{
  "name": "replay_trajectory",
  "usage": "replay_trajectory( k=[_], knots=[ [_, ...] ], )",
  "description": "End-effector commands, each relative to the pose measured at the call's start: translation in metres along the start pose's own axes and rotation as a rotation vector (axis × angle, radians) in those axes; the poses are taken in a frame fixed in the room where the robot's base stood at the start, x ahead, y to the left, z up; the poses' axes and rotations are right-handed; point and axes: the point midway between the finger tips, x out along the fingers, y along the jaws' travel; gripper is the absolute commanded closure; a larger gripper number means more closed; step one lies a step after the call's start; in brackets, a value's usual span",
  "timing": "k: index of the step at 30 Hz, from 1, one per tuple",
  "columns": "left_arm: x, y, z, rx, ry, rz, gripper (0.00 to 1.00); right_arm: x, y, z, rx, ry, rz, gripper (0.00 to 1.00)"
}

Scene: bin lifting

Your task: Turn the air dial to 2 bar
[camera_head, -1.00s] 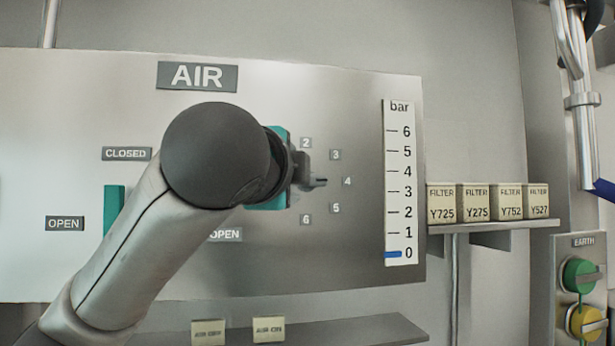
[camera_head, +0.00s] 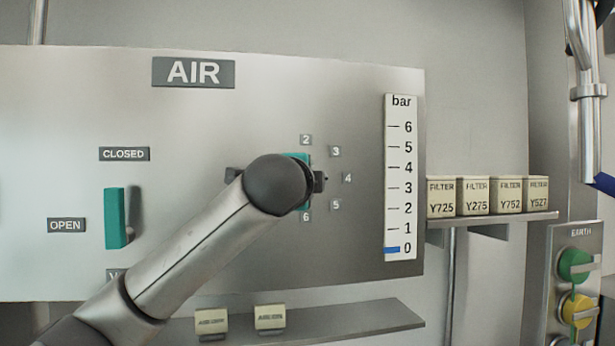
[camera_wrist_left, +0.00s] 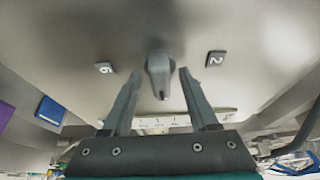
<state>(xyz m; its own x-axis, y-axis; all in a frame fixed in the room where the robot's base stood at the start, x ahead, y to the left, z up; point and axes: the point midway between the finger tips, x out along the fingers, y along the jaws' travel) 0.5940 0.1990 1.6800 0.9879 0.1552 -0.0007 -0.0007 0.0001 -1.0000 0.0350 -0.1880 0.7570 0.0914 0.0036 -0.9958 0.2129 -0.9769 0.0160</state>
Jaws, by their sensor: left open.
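The grey air dial (camera_wrist_left: 160,72) sticks out from the panel in the left wrist view, with its narrow end pointing down in the picture. My left gripper (camera_wrist_left: 160,76) is open, one finger on each side of the dial, with visible gaps. In the head view my left gripper (camera_head: 300,180) covers the dial, ringed by numbers 2 to 6. The labels 6 (camera_wrist_left: 104,67) and 2 (camera_wrist_left: 215,58) flank the dial in the wrist view. The bar scale (camera_head: 401,160) has its blue marker (camera_head: 393,249) at 0. My right gripper is not seen.
A teal lever (camera_head: 115,217) sits between the CLOSED and OPEN labels left of my arm. Several filter boxes (camera_head: 440,197) stand on a shelf at right. Two small blocks (camera_head: 270,317) rest on a ledge (camera_head: 350,323) below. Green and yellow knobs (camera_head: 577,308) are at far right.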

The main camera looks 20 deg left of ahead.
Motion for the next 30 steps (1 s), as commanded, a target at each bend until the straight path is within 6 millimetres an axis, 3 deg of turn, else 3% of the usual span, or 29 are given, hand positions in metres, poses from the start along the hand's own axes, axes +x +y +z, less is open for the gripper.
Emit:
replay_trajectory(
  k=[5, 21, 30],
  knots=[
    [-0.0001, 0.0004, -0.0003, 0.0, 0.0, 0.0, 0.41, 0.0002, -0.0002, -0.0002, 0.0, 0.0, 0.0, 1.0],
    [-0.0003, 0.0002, -0.0003, 0.0, 0.0, 0.001, 1.0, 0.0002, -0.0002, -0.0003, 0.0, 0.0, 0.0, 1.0],
    [-0.0003, 0.0005, -0.0003, -0.002, 0.0, 0.001, 1.0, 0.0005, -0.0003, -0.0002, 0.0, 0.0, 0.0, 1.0]
  ],
)
